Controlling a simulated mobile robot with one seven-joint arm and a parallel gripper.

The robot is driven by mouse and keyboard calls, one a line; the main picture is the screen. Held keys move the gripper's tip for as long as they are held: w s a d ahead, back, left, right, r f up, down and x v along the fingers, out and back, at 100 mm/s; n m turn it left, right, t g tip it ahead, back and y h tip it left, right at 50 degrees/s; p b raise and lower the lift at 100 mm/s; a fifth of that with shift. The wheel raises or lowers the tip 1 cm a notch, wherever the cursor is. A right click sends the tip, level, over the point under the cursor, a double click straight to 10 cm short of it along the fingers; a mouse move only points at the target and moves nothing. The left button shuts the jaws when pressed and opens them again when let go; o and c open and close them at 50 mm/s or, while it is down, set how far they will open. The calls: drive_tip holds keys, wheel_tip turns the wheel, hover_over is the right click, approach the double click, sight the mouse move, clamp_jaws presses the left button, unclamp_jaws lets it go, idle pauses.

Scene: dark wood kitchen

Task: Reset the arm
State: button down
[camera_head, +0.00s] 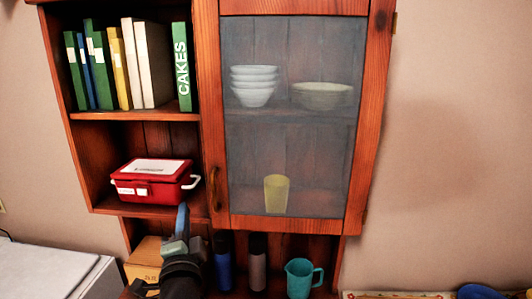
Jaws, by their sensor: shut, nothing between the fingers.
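My gripper (183,212) shows at the bottom, left of centre, pointing up in front of the lower part of the wooden wall cabinet (208,60). Its blue-grey fingers are together with nothing visible between them. The dark part of my arm behind it runs off the bottom edge. The gripper stands in front of a cardboard box (143,256) and hides part of it. In the picture its tip lies just below the red lidded box (150,188); I cannot tell the gap in depth.
The cabinet's glass door (300,110) is closed, with bowls (254,86) and a yellow cup (276,194) behind it. Books (150,65) fill the top left shelf. Below stand a blue bottle (223,262), a grey bottle (257,262) and a teal mug (299,279). A white surface (50,272) is at lower left.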

drive_tip(key=s+d+r+n+t+h+b, duration=0.1)
drive_tip(key=s+d+r+n+t, duration=0.2)
drive_tip(key=r, duration=0.4)
drive_tip(key=s+d+r+n+b, duration=0.1)
drive_tip(key=s+d+r, duration=0.2)
drive_tip(key=d+r, duration=0.35)
drive_tip(key=s+d+r+n+t+h+b, duration=0.1)
drive_tip(key=s+d+r+n+t, duration=0.2)
drive_tip(key=r, duration=0.4)
drive_tip(key=s+d+r+n+t+h, duration=0.1)
drive_tip(key=s+d+r+n, duration=0.1)
drive_tip(key=s+r, duration=0.3)
drive_tip(key=s+d+r+n+t+h+b, duration=0.1)
drive_tip(key=s+d+r, duration=0.3)
drive_tip(key=s, duration=0.7)
drive_tip(key=shift+s+d+r+n+h, duration=0.15)
drive_tip(key=shift+s+r+n+h, duration=0.25)
drive_tip(key=shift+n, duration=0.5)
